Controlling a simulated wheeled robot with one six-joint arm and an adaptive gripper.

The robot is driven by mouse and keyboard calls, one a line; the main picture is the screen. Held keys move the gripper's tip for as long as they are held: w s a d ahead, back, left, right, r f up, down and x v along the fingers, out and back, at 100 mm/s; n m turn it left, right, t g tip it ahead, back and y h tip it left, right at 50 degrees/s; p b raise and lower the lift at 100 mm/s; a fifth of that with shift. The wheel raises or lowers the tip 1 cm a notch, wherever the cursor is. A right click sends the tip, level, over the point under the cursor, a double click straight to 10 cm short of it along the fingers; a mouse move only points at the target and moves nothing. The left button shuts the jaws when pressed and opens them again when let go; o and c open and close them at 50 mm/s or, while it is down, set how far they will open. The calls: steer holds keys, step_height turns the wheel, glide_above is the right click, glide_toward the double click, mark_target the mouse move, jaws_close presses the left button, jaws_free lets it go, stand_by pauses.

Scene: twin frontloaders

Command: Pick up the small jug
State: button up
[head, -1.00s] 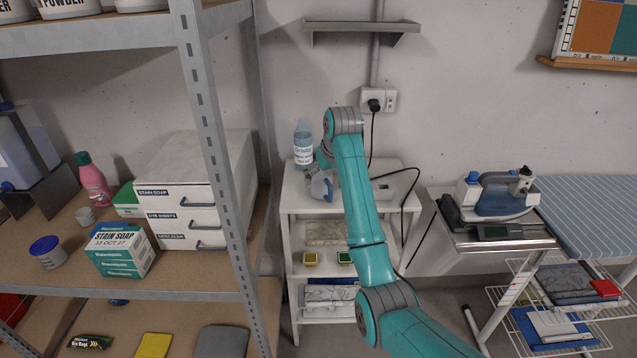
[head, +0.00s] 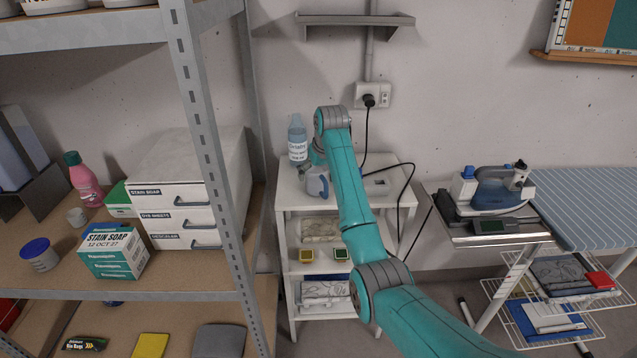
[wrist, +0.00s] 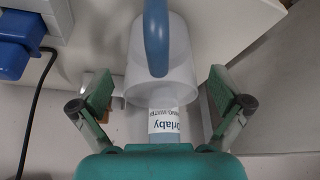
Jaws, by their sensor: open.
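The small jug (head: 316,184) stands on top of the white shelf unit; it is pale with a blue handle. In the wrist view the jug (wrist: 181,70) lies between the two spread fingers of my gripper (wrist: 160,95), with its blue handle toward the top of the picture. The fingers show a gap on both sides of the jug. In the head view my gripper (head: 310,172) is beside the jug, partly hidden by my arm. The gripper is open.
A clear labelled bottle (head: 297,142) stands behind the jug, and its label shows just beyond it in the wrist view. A black cord (head: 408,190) hangs at the right of the white unit (head: 290,196). A metal rack post (head: 205,110) stands at the left.

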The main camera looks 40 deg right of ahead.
steer(key=shift+x, duration=1.15)
steer(key=c, duration=1.3)
steer(key=shift+r, duration=0.1)
steer(key=shift+c, duration=0.2)
